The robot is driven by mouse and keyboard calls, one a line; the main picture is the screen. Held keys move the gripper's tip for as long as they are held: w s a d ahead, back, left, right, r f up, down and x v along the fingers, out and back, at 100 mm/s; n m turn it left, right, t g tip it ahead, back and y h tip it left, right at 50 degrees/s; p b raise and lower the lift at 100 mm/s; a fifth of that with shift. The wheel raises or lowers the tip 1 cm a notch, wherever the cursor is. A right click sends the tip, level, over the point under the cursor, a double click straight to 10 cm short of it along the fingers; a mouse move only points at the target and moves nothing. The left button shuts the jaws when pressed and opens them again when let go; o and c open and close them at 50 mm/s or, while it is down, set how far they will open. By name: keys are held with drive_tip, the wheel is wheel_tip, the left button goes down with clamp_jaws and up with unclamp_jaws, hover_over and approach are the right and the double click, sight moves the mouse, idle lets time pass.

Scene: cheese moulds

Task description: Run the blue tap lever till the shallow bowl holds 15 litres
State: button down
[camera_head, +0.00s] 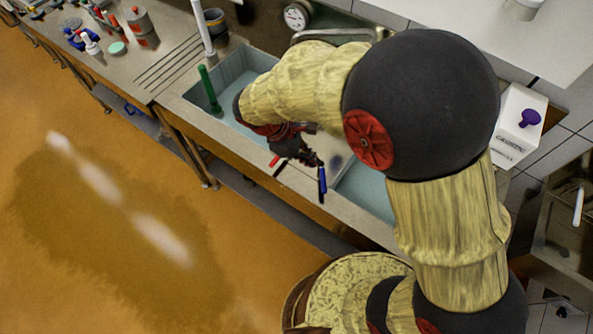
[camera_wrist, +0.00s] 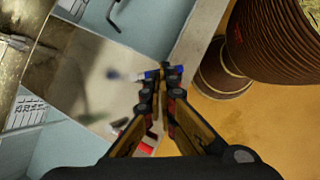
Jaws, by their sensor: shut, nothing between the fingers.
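The blue tap lever (camera_head: 322,181) stands at the front edge of the sink unit, and in the wrist view the blue lever (camera_wrist: 152,74) lies just past my fingertips. My gripper (camera_head: 312,160) is beside it; in the wrist view the fingers (camera_wrist: 160,92) are shut with nothing held. I cannot tell whether they touch the lever. A red lever (camera_head: 274,161) is to the left. Blue-grey basins lie left (camera_head: 236,72) and right (camera_head: 368,190) of a pale metal section. I cannot tell which is the shallow bowl, and no water level or litre reading is legible.
A green upright pipe (camera_head: 209,90) stands in the left basin. A round dial (camera_head: 296,16) is on the back wall. A white box marked caustic (camera_head: 520,122) with a purple knob is at right. Bottles and tools crowd the left counter. The orange floor (camera_head: 90,230) in front is clear.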

sight(322, 179)
drive_tip(key=a+f+n+y, duration=0.1)
drive_tip(key=a+y, duration=0.2)
drive_tip(key=a, duration=0.4)
drive_tip(key=shift+n, duration=0.4)
drive_tip(key=b+x, duration=0.1)
drive_tip(key=x, duration=0.9)
drive_tip(key=shift+f, duration=0.1)
drive_tip(key=d, duration=0.3)
drive_tip(key=shift+d+f, duration=0.1)
drive_tip(key=shift+f, duration=0.15)
drive_tip(key=shift+d+f, duration=0.1)
drive_tip(key=shift+d, duration=0.25)
